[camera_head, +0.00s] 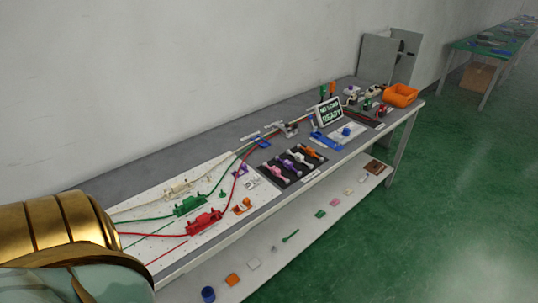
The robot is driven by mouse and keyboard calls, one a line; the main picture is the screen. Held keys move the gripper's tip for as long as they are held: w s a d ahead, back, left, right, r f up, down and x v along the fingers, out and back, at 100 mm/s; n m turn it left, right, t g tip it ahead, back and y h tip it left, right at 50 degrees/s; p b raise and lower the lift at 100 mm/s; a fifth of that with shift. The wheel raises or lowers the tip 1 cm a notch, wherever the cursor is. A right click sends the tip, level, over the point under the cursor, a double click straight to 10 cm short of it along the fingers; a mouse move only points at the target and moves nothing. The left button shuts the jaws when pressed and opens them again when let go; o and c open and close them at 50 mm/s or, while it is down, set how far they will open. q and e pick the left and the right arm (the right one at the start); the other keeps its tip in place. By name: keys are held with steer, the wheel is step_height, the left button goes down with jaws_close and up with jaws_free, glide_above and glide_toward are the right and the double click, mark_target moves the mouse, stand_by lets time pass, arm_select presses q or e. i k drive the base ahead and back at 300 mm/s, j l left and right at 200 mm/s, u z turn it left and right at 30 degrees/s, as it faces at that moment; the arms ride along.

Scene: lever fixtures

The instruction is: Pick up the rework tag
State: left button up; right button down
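I cannot tell which item is the rework tag; no readable tag label shows. Small flat pieces that could be tags lie on the lower shelf (310,240): an orange square (232,279), a white square (254,264), a green square (320,214) and a pink one (334,202). Neither gripper is in view. A gold and teal part of my own body fills the lower left corner and hides the near left end of the bench.
The bench top (210,154) holds red (203,221) and green (190,205) lever fixtures with cables, a dark tray of coloured levers (292,166), a "READY" sign (330,112) and an orange bin (400,95). A blue cylinder (208,294) stands on the lower shelf. Green floor (440,220) is clear at right.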

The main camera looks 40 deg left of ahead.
mark_target(244, 206)
steer(key=i+l+u, duration=0.1)
steer(key=i+u, duration=0.3)
steer(key=i+l+u, duration=0.4)
steer(key=i, duration=0.2)
steer(key=i+l+u, duration=0.15)
steer(key=u, duration=0.25)
steer(key=i+l+u, duration=0.2)
steer(key=u, duration=0.2)
steer(key=i+l+u, duration=0.2)
steer(key=u, duration=0.15)
steer(key=i+l+u, duration=0.1)
steer(key=l+u, duration=0.3)
